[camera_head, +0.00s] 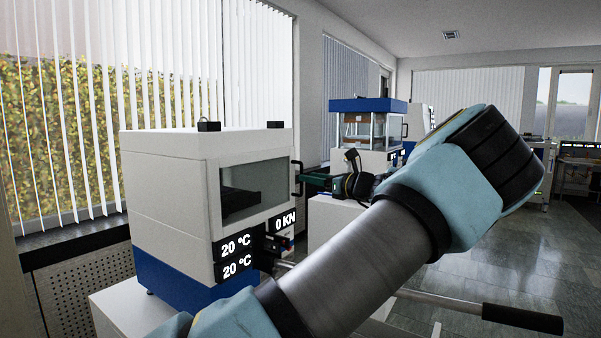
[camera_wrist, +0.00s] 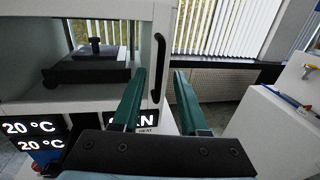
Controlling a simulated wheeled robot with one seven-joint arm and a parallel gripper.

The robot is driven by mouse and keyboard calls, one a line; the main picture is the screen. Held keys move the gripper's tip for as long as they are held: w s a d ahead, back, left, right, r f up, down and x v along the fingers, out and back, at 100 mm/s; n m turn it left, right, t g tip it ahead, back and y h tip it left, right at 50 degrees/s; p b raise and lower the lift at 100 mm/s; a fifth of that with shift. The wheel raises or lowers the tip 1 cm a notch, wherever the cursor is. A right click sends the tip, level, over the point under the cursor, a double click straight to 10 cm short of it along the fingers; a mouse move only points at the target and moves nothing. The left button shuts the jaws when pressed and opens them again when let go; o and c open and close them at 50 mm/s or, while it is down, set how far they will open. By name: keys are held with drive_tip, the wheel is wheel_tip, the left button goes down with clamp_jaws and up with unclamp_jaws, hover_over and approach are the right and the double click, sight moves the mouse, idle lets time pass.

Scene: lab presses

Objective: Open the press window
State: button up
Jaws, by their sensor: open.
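The window looks shut in the head view. Its black upright bar handle (camera_head: 297,178) is on the window's right edge. The handle also shows in the wrist view (camera_wrist: 157,60). My gripper (camera_head: 307,178) has green fingers and is open, level with the handle. In the wrist view my gripper (camera_wrist: 160,78) has the handle in the gap between its fingertips, closer to the left finger. I cannot tell whether either finger touches it.
Displays (camera_head: 237,257) reading 20 °C and 0 KN sit below the window. A long bar with a black grip (camera_head: 522,318) sticks out at the lower right. A second blue-topped press (camera_head: 368,120) stands behind. Open floor (camera_head: 480,260) lies to the right.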

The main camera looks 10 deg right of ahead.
sight(301, 192)
drive_tip(key=shift+p+x, duration=0.55)
drive_tip(key=shift+x, duration=1.75)
clamp_jaws()
